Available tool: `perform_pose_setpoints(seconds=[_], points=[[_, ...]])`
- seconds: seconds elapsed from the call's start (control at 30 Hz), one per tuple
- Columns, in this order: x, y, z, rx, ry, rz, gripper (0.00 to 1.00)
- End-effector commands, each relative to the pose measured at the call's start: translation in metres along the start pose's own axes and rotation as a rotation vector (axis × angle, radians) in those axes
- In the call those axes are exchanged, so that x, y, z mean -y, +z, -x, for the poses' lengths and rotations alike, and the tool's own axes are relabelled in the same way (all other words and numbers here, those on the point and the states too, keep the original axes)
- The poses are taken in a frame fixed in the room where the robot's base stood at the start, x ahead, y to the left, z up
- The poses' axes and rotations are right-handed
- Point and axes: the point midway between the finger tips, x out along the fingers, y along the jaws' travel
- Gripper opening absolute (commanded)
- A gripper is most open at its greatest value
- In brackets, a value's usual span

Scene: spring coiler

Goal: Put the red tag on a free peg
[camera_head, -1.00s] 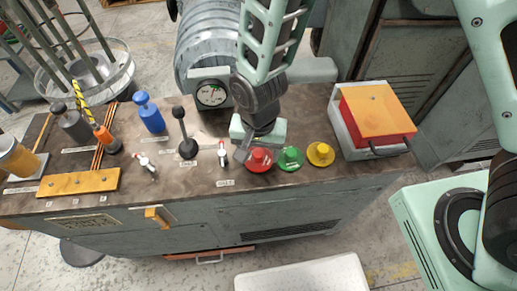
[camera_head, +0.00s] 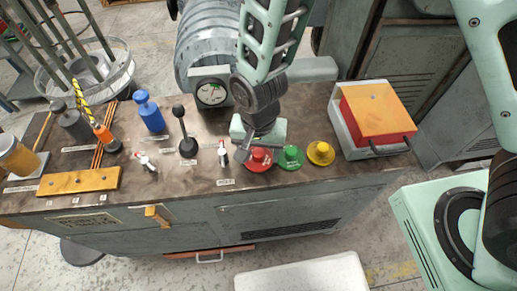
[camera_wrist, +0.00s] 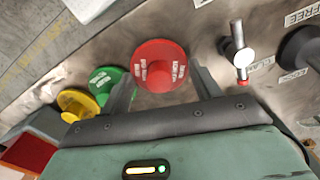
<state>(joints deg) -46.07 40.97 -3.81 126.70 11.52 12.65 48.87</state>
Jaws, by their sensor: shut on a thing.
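The red tag (camera_head: 259,159), a round disc with white lettering, is at the bench's front edge. In the wrist view the red tag (camera_wrist: 160,66) sits between my two fingers. My gripper (camera_head: 248,153) is shut on it, low over the bench; my gripper (camera_wrist: 163,90) also shows in the wrist view. The green tag (camera_head: 291,158) and yellow tag (camera_head: 320,153) stand to its right in a row. They also show in the wrist view, green tag (camera_wrist: 112,84) and yellow tag (camera_wrist: 77,103). I cannot make out which peg is free.
A small red-and-white toggle lever (camera_head: 223,153) stands just left of the red tag. A black knob lever (camera_head: 187,146) and blue bottle-like object (camera_head: 150,112) are further left. A red box with orange top (camera_head: 375,113) is at right. A gauge (camera_head: 211,93) stands behind.

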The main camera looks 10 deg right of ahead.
Motion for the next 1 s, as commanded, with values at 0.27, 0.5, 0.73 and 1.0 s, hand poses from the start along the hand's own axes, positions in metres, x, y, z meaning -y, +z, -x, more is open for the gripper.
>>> perform_pose_setpoints(seconds=[0.27,0.5,0.73,1.0], points=[[0.0,0.0,-0.004,0.0,0.0,0.0,0.4],[0.0,0.0,0.0,0.0,0.001,0.0,0.4],[-0.001,0.0,0.007,0.001,0.002,-0.001,0.4],[0.0,0.0,0.003,0.0,0.0,0.0,0.4]])
